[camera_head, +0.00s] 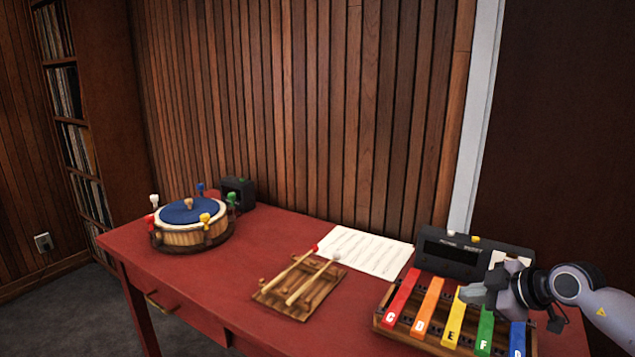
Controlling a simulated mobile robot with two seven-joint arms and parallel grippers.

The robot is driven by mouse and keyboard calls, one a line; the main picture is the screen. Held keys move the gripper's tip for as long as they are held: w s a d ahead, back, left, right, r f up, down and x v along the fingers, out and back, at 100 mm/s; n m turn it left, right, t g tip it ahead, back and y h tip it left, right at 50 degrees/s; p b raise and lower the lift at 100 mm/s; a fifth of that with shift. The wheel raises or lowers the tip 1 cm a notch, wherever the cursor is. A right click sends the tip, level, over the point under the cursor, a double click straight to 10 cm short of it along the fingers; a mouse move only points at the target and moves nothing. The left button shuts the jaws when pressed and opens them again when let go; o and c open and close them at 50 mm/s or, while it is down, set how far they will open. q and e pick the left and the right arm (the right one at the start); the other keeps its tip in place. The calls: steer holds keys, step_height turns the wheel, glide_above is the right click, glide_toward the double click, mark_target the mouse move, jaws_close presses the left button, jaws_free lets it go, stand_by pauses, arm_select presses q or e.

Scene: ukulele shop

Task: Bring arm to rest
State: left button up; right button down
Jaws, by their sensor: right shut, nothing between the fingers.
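My right gripper (472,293) comes in from the right edge with its arm. It is shut and empty, over the coloured bars of a xylophone (427,305). Its fingers point left and hide part of the yellow and green bars. I cannot tell how far above the bars it is. My left gripper and arm are not in view.
A red table (205,290) carries everything. Two mallets lie on a wooden rack (290,298) in the middle. Behind are a music sheet (365,250) and a dark box (455,254). A blue-topped drum (190,223) and small black box (239,192) stand left.

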steer(key=s+a+f+t+y, duration=0.25)
steer(key=s+a+y, duration=0.2)
steer(key=a, duration=0.35)
steer(key=s+a+f+t+y, duration=0.1)
steer(key=s+a+f+y, duration=0.2)
steer(key=s+a, duration=0.4)
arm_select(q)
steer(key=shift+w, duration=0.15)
arm_select(e)
steer(key=s+d+f+m+g+h, duration=0.1)
steer(key=s+d+f+m+h, duration=0.1)
steer(key=s+f+m+h, duration=0.3)
steer(key=s+d+f+m+h, duration=0.3)
steer(key=s+f+m+h, duration=0.3)
steer(key=s+f, duration=0.7)
steer(key=shift+s+d+f+g, duration=0.25)
steer(key=shift+s+f+g, duration=0.1)
steer(key=shift+s, duration=0.45)
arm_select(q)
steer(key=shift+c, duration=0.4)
